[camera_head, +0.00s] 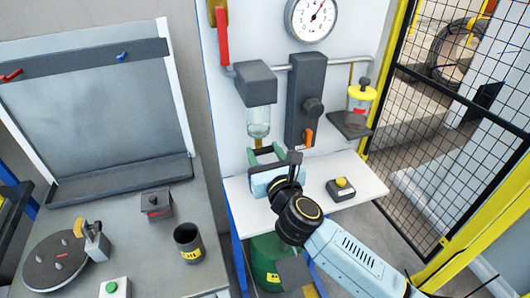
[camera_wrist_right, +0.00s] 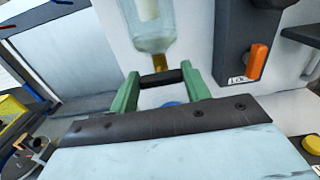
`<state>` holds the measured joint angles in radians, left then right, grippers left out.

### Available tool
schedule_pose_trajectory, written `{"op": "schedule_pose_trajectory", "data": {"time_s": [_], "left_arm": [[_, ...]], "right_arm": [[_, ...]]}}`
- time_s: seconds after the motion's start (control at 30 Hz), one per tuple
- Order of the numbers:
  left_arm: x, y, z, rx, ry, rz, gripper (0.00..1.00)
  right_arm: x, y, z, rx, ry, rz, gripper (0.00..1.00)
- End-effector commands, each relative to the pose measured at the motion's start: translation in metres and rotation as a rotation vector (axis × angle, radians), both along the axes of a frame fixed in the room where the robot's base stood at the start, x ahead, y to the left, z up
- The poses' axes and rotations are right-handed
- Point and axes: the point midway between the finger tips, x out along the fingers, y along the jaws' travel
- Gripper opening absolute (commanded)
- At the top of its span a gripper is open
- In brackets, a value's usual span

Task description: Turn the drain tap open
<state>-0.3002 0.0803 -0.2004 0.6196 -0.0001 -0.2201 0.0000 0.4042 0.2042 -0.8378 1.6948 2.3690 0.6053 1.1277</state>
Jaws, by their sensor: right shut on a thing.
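The drain tap shows in the right wrist view as a dark bar (camera_wrist_right: 161,78) below the brass fitting (camera_wrist_right: 160,63) of a clear bowl (camera_wrist_right: 152,30). My right gripper (camera_head: 265,151) reaches in under that bowl, which hangs from a grey block (camera_head: 256,82) in the head view. Its green fingers (camera_wrist_right: 160,84) stand one on each side of the dark bar and are shut on it. The tap's exact angle is hard to tell. In the head view the tap is mostly hidden by the gripper. My left gripper is not in view.
A dark panel (camera_head: 305,90) with a knob and orange lever (camera_head: 308,138) stands right of the bowl. A yellow-topped jar (camera_head: 360,98) is farther right. A yellow-button box (camera_head: 341,189) sits on the white shelf (camera_head: 358,175). A green container (camera_head: 266,255) stands below.

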Motion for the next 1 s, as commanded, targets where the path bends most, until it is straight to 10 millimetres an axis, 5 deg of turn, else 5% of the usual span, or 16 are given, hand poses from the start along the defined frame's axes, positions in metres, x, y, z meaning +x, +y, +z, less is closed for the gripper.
{"op": "schedule_pose_trajectory", "data": {"time_s": [0.4, 0.83, 0.87, 1.0], "left_arm": [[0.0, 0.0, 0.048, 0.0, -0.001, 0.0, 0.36], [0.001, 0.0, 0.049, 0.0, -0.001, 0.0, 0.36], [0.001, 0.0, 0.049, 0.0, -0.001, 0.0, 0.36], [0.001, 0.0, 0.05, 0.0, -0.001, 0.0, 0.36]], "right_arm": [[-0.001, 0.001, 0.002, -0.293, -0.09, 0.0, 0.24], [-0.001, 0.001, -0.001, -0.338, -0.107, 0.0, 0.24], [-0.001, 0.001, -0.001, -0.338, -0.107, 0.0, 0.51], [-0.001, 0.001, -0.001, -0.338, -0.107, 0.0, 0.69]]}}
